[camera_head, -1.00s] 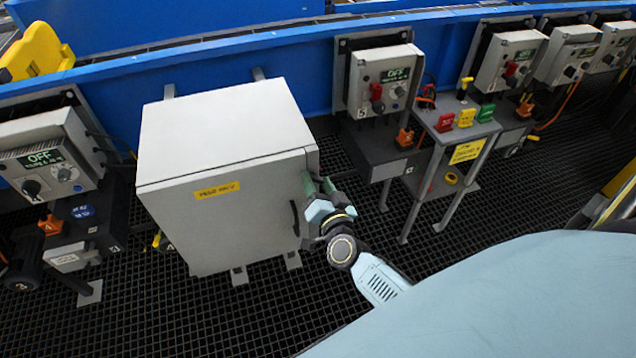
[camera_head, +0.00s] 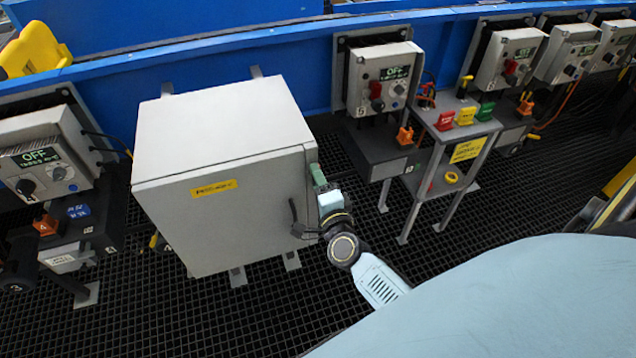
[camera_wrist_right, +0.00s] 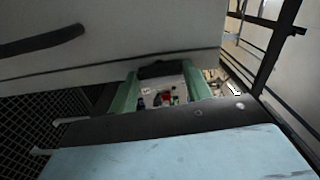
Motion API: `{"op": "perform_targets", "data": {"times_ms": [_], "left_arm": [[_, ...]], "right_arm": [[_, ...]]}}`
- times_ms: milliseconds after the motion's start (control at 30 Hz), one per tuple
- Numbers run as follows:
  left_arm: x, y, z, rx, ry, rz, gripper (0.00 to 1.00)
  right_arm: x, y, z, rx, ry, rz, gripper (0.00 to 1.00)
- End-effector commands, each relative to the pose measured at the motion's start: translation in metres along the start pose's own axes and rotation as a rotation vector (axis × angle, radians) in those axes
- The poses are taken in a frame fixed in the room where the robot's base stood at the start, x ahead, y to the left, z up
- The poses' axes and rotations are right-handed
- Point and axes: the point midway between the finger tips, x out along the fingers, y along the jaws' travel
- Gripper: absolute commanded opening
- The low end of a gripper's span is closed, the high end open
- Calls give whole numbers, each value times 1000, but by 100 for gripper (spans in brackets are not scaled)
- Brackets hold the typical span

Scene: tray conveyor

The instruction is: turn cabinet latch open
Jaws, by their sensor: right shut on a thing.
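The grey cabinet (camera_head: 240,225) with a yellow label stands closed in the head view, left of my right gripper. My right gripper (camera_head: 318,174) is at the upper right edge of its door. In the right wrist view its two green fingers (camera_wrist_right: 161,88) are shut on the dark latch (camera_wrist_right: 160,69) at the cabinet edge. The latch is hidden behind the gripper in the head view, and its exact angle is hard to tell. A dark door handle (camera_wrist_right: 42,40) also shows in the wrist view, apart from the fingers. My left gripper is out of view.
A control box with a red knob (camera_head: 382,78) is behind to the right. A small stand (camera_head: 447,135) with red, yellow and green blocks is beside it. Another control box (camera_head: 45,165) is left of the cabinet. Open grating floor lies in front.

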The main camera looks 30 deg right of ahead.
Motion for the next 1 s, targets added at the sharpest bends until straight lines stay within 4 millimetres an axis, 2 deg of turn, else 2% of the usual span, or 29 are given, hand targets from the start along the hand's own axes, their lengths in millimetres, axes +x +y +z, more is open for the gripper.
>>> {"op": "perform_targets", "data": {"times_ms": [300,767,800,933,1000], "left_arm": [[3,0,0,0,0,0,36],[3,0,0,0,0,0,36],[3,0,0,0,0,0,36],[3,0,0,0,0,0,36],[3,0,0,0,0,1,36]], "right_arm": [[-1,2,0,91,-1,2,26],[-1,1,1,104,-1,3,26],[-1,1,1,103,-1,3,53],[0,1,0,102,-1,2,70],[0,1,0,101,-1,2,71]]}}
